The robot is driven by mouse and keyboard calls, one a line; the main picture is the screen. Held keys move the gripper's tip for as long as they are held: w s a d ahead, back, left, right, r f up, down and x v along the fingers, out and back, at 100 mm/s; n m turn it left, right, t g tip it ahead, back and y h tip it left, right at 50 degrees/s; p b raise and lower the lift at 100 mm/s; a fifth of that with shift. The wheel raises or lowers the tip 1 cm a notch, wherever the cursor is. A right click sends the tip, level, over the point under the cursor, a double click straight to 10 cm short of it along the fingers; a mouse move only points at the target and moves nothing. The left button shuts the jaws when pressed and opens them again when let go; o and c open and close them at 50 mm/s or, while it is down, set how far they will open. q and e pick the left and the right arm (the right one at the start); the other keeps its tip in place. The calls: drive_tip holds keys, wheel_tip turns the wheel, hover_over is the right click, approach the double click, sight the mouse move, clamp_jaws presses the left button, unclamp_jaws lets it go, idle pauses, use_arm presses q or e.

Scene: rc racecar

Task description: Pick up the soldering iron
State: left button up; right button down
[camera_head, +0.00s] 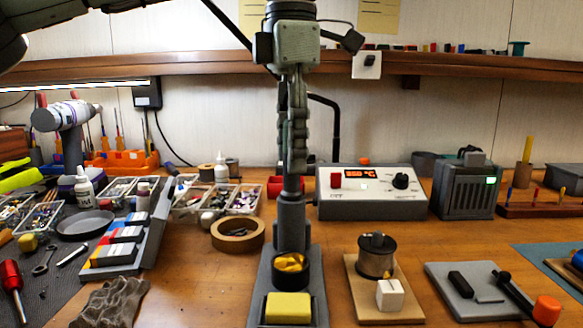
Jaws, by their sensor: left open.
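My left gripper (292,160) hangs pointing down in the middle of the view, seen edge-on. It is open, with its fingers directly in line with the grey upright holder (291,222) of the soldering stand. The stand's grey base (264,296) carries a cup of brass wool (291,263) and a yellow sponge (289,308). I cannot make out the soldering iron clearly; the fingers cover the space above the holder. I cannot tell whether the fingers touch anything there. My right gripper is not in view.
Behind stands a white soldering station (372,206) with a red display. To the right are a solder spool (376,256), a white block (390,295) and a grey plate (450,300) with black tools. A tape roll (238,235) lies left. A shelf (180,66) crosses behind.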

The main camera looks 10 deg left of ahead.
use_arm(q)
drive_tip(key=shift+f, duration=0.35)
drive_tip(key=shift+c, duration=0.6)
clamp_jaws()
drive_tip(key=shift+r, duration=0.15)
